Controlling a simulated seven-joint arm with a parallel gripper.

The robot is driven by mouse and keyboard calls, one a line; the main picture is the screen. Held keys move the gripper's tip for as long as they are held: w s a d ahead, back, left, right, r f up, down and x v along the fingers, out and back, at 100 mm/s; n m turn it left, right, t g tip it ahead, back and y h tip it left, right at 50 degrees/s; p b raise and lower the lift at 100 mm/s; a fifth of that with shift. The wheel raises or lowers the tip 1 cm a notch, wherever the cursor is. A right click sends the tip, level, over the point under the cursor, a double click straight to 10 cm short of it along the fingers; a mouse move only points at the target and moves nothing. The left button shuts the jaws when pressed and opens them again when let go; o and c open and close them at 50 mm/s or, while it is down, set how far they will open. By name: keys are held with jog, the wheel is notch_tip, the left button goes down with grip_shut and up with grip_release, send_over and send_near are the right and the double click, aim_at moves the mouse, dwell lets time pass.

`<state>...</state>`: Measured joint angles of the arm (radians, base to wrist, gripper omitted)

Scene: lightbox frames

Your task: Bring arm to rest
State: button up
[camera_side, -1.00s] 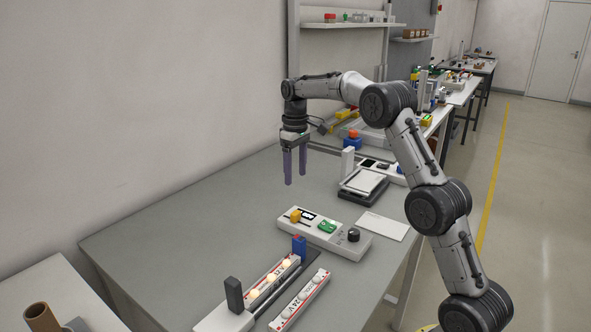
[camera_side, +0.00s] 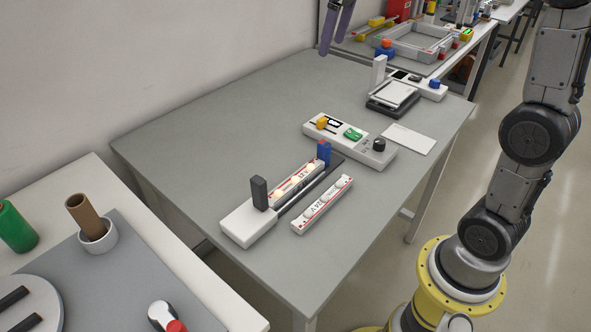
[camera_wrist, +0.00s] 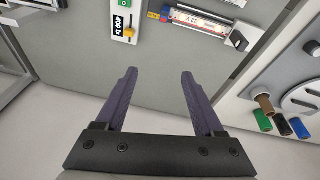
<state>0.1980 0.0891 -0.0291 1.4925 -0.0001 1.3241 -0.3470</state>
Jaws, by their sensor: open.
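My gripper (camera_side: 334,36) hangs at the top edge of the side view, above the back of the grey table (camera_side: 215,120); only its purple fingers show there. In the wrist view the gripper (camera_wrist: 158,72) has its two fingers wide apart with nothing between them. My arm stands at the right of the side view. A control box (camera_side: 365,146) with a yellow knob, a green button and a black dial lies on the table. A white fixture (camera_side: 249,226) holds a strip with glowing lamps (camera_side: 297,183) between a dark grey block and a blue block.
A second strip (camera_side: 322,205) with unlit lamps lies beside the fixture. A white card (camera_side: 408,138) and a scale-like device (camera_side: 392,99) are at the right. A side bench (camera_side: 60,195) at left carries a brown tube (camera_side: 85,215). The table's left part is clear.

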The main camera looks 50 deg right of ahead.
jog(key=s+a+t, duration=0.1)
jog(key=s+a, duration=0.4)
jog(key=s, duration=0.5)
jog(key=s+a+f+m+t, duration=0.1)
jog(key=s+a+f, duration=0.2)
jog(key=s+f, duration=0.8)
jog(key=shift+s+f+m+t+y, duration=0.3)
jog(key=shift+s+m, duration=0.1)
jog(key=shift+s, duration=0.7)
